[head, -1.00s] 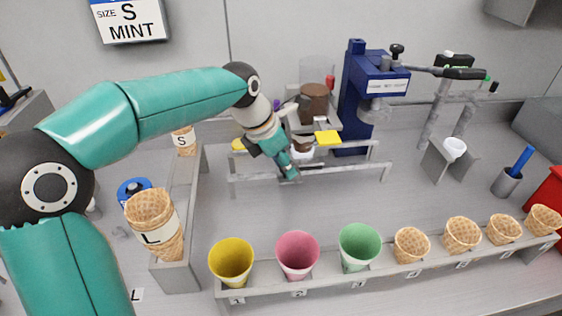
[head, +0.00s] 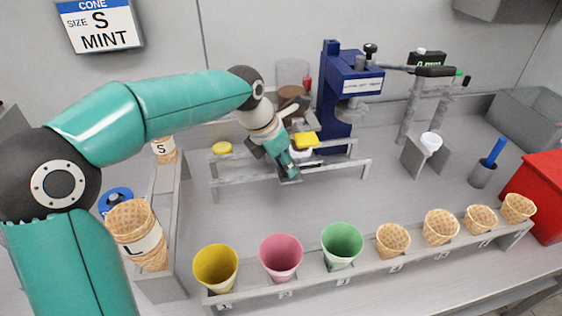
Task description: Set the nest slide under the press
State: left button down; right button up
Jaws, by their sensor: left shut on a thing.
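The nest slide (head: 302,151) shows as a small whitish piece on the grey rails (head: 330,165) in the middle of the bench, mostly hidden by my gripper. A yellow block (head: 306,139) sits just above and touching it in the picture. My left gripper (head: 289,175) reaches down at the slide from the left and is shut on it; the grip itself is hard to see. The blue press (head: 338,95) stands behind the right part of the rails. The slide is left of the press head (head: 353,103). My right gripper is out of view.
A front rack (head: 370,275) holds coloured cups and several waffle cones. A left rack (head: 165,230) holds cones marked L and S. A white cup on a stand (head: 430,143), a blue-handled tool (head: 494,152) and a red box (head: 540,190) are at right.

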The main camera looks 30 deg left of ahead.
pick_arm(q)
jog(key=c, duration=0.9)
grip_release()
jog(key=shift+o, duration=0.2)
jog(key=shift+a, duration=0.1)
jog(key=v, duration=1.2)
